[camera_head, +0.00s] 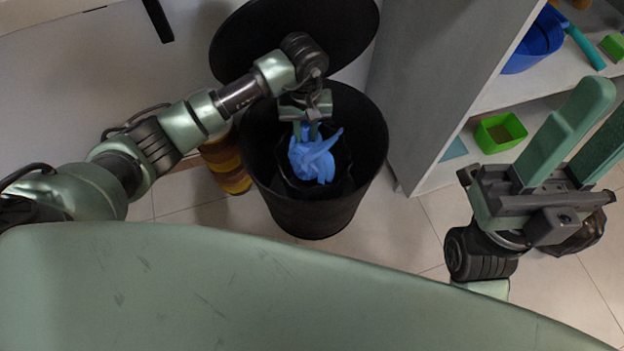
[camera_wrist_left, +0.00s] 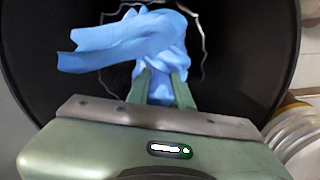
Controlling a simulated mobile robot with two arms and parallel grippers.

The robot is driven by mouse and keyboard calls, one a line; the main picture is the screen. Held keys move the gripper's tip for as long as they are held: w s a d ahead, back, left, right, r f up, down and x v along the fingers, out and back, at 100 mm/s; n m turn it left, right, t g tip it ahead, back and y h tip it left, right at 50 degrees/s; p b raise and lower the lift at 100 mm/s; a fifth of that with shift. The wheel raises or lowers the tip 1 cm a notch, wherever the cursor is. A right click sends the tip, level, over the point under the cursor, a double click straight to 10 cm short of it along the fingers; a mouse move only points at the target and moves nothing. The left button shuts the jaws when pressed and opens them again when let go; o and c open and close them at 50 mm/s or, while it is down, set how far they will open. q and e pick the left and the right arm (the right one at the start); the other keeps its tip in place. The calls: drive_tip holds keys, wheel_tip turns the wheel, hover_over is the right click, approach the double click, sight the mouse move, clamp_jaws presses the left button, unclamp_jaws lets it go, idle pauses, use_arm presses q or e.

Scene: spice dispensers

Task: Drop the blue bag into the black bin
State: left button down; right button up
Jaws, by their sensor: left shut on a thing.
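The blue bag (camera_head: 315,158) is a crumpled light blue bundle inside the opening of the black bin (camera_head: 325,219). My left gripper (camera_head: 308,128) reaches in from above and is shut on the bag. In the left wrist view the bag (camera_wrist_left: 128,40) sits at the gripper's fingertips (camera_wrist_left: 160,88), with the dark bin interior (camera_wrist_left: 240,75) around it. The bin's round black lid (camera_head: 290,25) stands open behind it. My right gripper (camera_head: 572,135) is at the right, its two green fingers apart, with nothing seen between them.
A striped yellow and brown container (camera_head: 228,165) stands left of the bin. A grey shelf unit (camera_head: 440,80) stands to the right, holding a blue bucket (camera_head: 537,45) and a small green box (camera_head: 500,131). Tiled floor shows between the bin and my right gripper.

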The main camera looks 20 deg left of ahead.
use_arm(q)
drive_tip(key=c, duration=1.2)
unclamp_jaws()
drive_tip(key=shift+o, duration=0.2)
wheel_tip(320, 180, up, 8)
drive_tip(key=p, duration=0.3)
drive_tip(key=shift+f, duration=0.1)
